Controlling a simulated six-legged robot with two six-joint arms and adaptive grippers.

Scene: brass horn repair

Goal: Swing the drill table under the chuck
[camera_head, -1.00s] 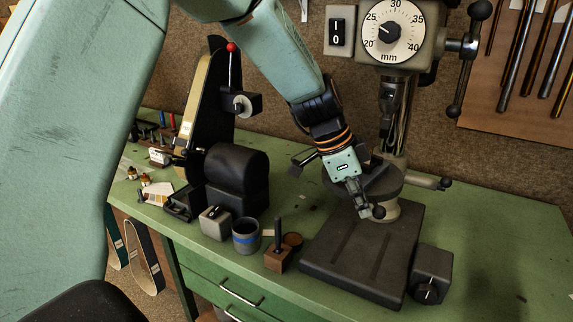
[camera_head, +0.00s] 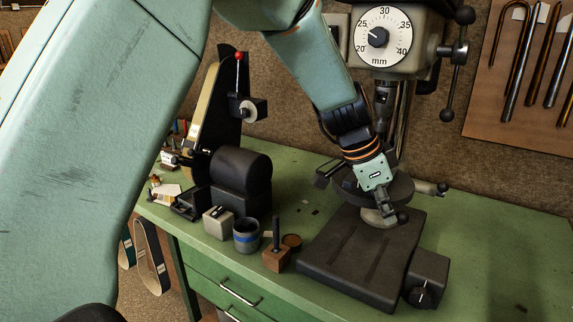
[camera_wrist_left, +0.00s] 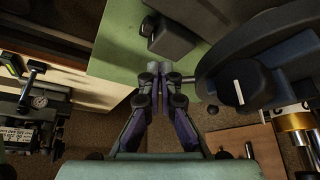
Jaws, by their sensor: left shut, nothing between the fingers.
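The drill table (camera_head: 401,187) is a dark round plate on the drill press column, low over the heavy base. In the head view it lies roughly below the chuck (camera_head: 384,96); exact alignment cannot be told. A dark ball knob (camera_head: 403,217) shows at its near edge. My left gripper (camera_head: 386,204) points down at this near edge, its fingers beside the knob; whether they touch is unclear. In the left wrist view the fingers (camera_wrist_left: 164,74) are together and empty, with a large dark rounded part to their right. My right gripper is out of view.
The drill base (camera_head: 340,255) carries a switch box (camera_head: 427,279) at its right. The green bench (camera_head: 500,240) is clear on the right.

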